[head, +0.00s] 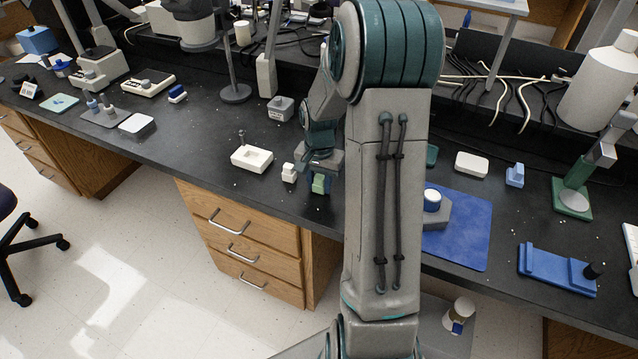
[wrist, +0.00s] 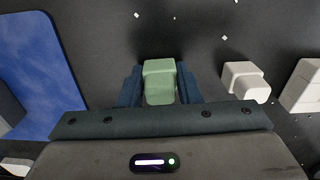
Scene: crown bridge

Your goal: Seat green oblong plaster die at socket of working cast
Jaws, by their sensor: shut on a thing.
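The green oblong plaster die (head: 319,184) is in my gripper (head: 320,170), over the dark bench near its front edge. In the wrist view the die (wrist: 159,80) sits between the two dark blue fingers of my gripper (wrist: 159,88), which are shut on its sides. Its lower part is hidden in the head view, and I cannot tell its exact height above the bench. I cannot tell which piece is the working cast, and no socket shows clearly in either view.
A small white stepped block (head: 289,173) stands just left of my gripper, beside a white tray (head: 252,167). A blue mat (head: 466,232) with a grey block (head: 436,217) lies to the right, partly behind my arm. A blue fixture (head: 553,272) is farther right.

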